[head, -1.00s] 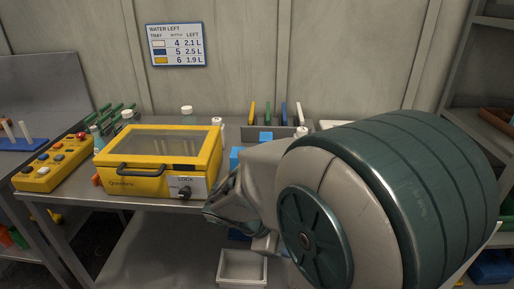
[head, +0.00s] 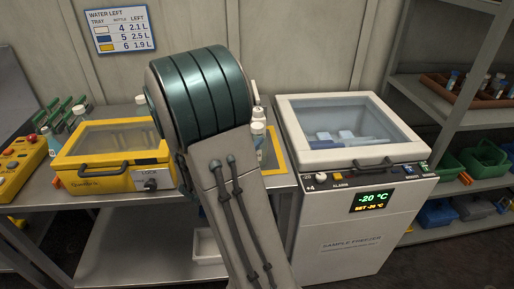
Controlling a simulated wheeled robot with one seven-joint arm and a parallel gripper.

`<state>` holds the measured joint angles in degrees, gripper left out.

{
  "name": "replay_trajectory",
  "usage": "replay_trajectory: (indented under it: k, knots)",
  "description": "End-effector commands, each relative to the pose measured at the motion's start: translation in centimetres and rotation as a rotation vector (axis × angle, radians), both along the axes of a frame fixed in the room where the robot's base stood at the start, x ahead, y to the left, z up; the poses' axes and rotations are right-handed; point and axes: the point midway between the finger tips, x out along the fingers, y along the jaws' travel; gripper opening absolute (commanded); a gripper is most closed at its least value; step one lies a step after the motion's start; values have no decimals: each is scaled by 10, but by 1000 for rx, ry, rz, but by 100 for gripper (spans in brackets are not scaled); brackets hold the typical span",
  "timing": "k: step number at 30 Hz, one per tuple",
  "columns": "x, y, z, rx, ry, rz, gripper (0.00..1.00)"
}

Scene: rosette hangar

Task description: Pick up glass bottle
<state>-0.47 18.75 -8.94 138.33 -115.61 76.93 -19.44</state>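Several white-capped bottles stand on the bench, and I cannot tell which is the glass bottle. White-capped bottles (head: 258,130) stand at the yellow-edged tray (head: 270,158), just right of my arm. Another white cap (head: 140,99) shows behind the yellow lidded box (head: 112,145). One more bottle (head: 79,112) stands left of that box. My arm rises through the middle of the head view and covers part of the bench. My gripper is hidden behind it or out of frame, so its hold is not visible.
A closed sample freezer (head: 350,205) with a glass lid stands right of the bench. A metal shelf (head: 450,118) with bins is at the far right. A yellow button panel (head: 22,158) is at the left. A white bin (head: 207,247) sits low under the bench.

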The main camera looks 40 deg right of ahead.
Motion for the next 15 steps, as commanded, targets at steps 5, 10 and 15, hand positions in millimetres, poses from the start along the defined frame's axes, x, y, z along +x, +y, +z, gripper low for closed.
replay_trajectory:
  k: [5,10,15]
  knots:
    - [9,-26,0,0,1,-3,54]
    - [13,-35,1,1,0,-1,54]
    - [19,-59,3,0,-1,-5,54]
